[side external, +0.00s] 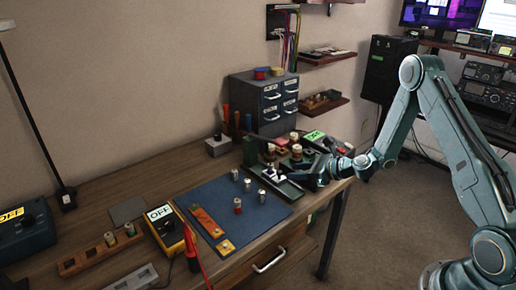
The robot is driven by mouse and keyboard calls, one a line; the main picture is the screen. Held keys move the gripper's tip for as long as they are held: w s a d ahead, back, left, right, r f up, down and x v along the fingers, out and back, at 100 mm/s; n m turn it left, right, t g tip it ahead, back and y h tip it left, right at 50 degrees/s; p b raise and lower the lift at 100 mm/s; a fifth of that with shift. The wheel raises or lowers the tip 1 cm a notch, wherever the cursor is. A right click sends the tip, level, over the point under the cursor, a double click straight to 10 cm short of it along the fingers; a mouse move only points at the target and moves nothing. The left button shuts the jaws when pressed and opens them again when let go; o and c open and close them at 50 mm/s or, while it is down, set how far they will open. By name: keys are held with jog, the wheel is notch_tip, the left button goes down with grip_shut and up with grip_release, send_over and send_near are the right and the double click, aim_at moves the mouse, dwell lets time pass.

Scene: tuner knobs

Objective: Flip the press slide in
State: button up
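A small press-like assembly stands at the right end of the workbench, with a dark green base (284,187) and pale and black parts on top. I take it to be the one with the press slide, but the slide itself is too small to make out clearly. My gripper (308,178) is low at the right side of this assembly, close to its base. I cannot tell whether it touches it. The fingers are tiny and dark here, so their opening is unclear, and the gripper hides part of what lies behind it.
A blue mat (232,212) holds several small metal cylinders and an orange strip (206,221). A yellow box (166,229) and a wooden holder (98,250) lie to the left. A grey drawer cabinet (264,103) stands behind. The table's right edge is near my gripper.

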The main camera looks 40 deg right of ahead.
aim_at(274, 173)
jog(key=shift+x, duration=2.1)
jog(key=shift+c, duration=0.2)
jog(key=shift+r, duration=0.1)
grip_shut()
